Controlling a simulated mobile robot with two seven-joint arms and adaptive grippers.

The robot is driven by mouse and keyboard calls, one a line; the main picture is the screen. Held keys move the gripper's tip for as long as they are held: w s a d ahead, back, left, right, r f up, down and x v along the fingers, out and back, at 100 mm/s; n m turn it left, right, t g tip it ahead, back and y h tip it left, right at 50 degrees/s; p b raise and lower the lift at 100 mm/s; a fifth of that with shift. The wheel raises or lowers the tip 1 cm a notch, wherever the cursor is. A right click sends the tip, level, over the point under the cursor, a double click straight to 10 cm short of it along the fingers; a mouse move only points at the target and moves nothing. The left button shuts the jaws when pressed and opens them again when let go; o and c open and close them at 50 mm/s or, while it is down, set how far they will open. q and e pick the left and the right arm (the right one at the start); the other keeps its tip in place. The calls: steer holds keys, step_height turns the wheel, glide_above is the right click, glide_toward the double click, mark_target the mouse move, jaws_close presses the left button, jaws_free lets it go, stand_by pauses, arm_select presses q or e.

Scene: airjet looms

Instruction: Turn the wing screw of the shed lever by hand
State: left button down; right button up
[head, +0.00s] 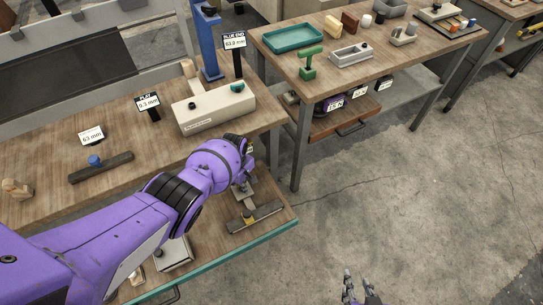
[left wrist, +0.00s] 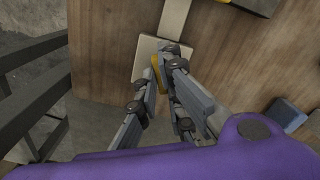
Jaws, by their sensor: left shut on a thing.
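My left gripper (head: 243,187) reaches down over the right end of the wooden bench. In the left wrist view its fingers (left wrist: 158,75) are closed around a small yellow piece, which looks like the wing screw (left wrist: 154,68). The screw sits at a pale plate with a strip running up from it, seemingly the shed lever (left wrist: 174,20). In the head view my gripper and wrist hide most of this. My right gripper (head: 359,288) is at the bottom edge, fingers apart and empty, over the floor.
Another bar with a blue knob (head: 100,167) lies farther left. A cream box (head: 213,107) and small signs stand behind. A second bench holds a green tray (head: 292,38). Floor at right is clear.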

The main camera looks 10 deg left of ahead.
arm_select(q)
steer(key=c, duration=1.9)
jaws_free()
steer(key=shift+c, duration=0.2)
arm_select(e)
steer(key=shift+w+r, duration=0.1)
steer(key=shift+w, duration=0.15)
